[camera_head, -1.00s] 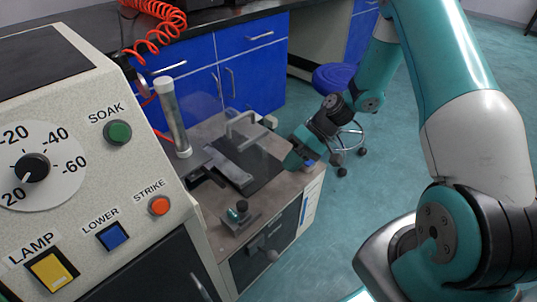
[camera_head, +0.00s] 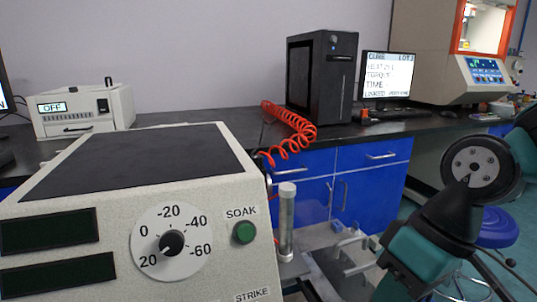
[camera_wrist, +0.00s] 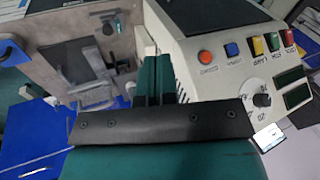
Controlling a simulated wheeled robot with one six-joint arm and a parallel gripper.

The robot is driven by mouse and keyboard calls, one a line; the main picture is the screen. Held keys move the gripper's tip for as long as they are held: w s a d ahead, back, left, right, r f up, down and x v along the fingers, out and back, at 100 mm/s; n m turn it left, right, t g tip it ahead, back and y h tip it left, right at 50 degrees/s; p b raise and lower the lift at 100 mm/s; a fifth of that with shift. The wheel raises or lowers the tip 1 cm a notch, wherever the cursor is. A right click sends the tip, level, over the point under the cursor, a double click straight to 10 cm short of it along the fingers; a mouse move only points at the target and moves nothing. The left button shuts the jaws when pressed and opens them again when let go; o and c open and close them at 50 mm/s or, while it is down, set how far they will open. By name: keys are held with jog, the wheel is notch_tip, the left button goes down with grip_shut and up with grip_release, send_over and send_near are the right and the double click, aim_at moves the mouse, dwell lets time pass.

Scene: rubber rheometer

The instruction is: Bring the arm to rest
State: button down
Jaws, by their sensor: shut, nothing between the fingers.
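My gripper (camera_wrist: 156,82) shows in the wrist view with its two teal fingers side by side, shut and empty. In the head view my teal and black arm comes in from the right edge, with its end low at the right, beside the metal fixture (camera_head: 345,262). The end of my gripper is hard to make out there. In the wrist view the fingers point up the picture, between a bench top with fixtures and a beige control panel (camera_wrist: 215,75).
The beige machine (camera_head: 110,215) with its dial (camera_head: 172,242) and green SOAK button (camera_head: 243,232) fills the lower left. A clear tube (camera_head: 286,220) stands beside it. Behind are a black computer (camera_head: 322,75), a monitor (camera_head: 388,76), a red coiled hose (camera_head: 290,130) and a blue stool (camera_head: 497,228).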

jog(key=s+r+p, duration=0.2)
jog(key=r+p, duration=1.1)
jog(key=s+r+p, duration=0.2)
jog(key=r+p, duration=1.1)
jog(key=r, duration=0.1)
jog(key=shift+s+a+r+n+t, duration=0.15)
jog(key=shift+s+r+n+t, duration=0.15)
jog(key=shift+s, duration=0.05)
